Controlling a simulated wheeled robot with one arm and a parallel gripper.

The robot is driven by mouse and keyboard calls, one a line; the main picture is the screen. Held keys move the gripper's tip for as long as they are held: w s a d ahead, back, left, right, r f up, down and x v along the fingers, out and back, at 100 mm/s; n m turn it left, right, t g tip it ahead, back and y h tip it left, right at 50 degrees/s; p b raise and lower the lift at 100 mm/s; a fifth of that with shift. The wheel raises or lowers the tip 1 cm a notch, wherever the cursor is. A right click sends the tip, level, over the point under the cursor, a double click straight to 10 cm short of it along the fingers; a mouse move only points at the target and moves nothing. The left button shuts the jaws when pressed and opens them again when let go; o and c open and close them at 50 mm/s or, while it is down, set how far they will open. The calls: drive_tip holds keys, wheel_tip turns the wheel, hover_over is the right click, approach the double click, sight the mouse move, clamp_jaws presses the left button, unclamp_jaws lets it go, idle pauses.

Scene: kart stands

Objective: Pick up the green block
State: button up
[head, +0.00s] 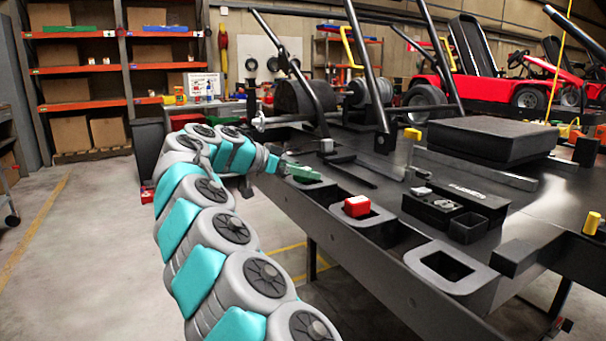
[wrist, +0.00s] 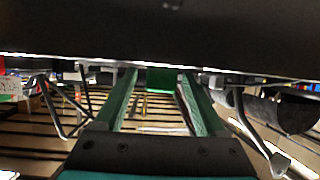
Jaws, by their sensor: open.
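My gripper (wrist: 158,72) is open in the wrist view, with one long green finger on each side. The green block (wrist: 161,79) shows between the far ends of the fingers, with a gap on each side; the fingers look clear of it. In the head view the green block (head: 305,174) sits at the left edge of the dark table, and my gripper (head: 287,166) reaches it from the left. There the fingers and block are both green and small, so their exact contact is hard to tell.
A red block (head: 357,206) sits in a holder nearer along the table (head: 400,270) edge, with an empty grey holder (head: 452,268) closer still. A black box (head: 455,208), a black pad (head: 492,137) and upright bars (head: 368,65) stand further in. Open floor (head: 90,235) lies at left.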

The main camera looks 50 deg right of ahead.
clamp_jaws()
idle(0.6)
